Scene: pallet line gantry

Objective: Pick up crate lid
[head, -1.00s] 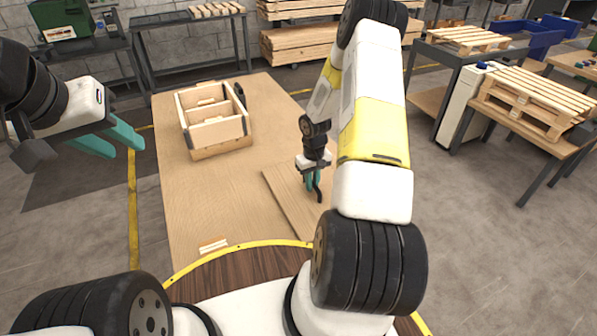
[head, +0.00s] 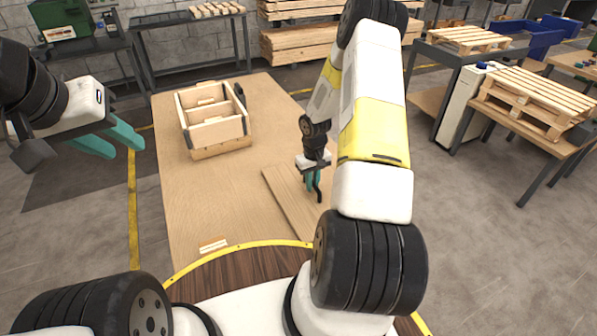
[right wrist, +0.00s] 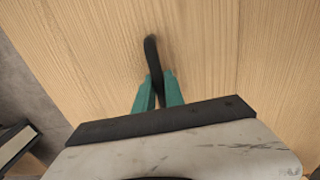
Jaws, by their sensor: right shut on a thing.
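The crate lid (head: 288,197) is a flat light-wood board with a black strap handle (right wrist: 153,62). It lies on the wooden table, partly hidden behind my right arm. My right gripper (head: 314,186) points down over the lid. In the right wrist view its teal fingers (right wrist: 157,92) are closed on the handle. The open wooden crate (head: 219,133) stands farther back on the table, with dark corner pieces and a divider inside. My left gripper (head: 118,140) is open and empty, off the table's left side.
A pallet (head: 533,95) rests on a bench at the right. Stacked planks (head: 300,40) stand at the back.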

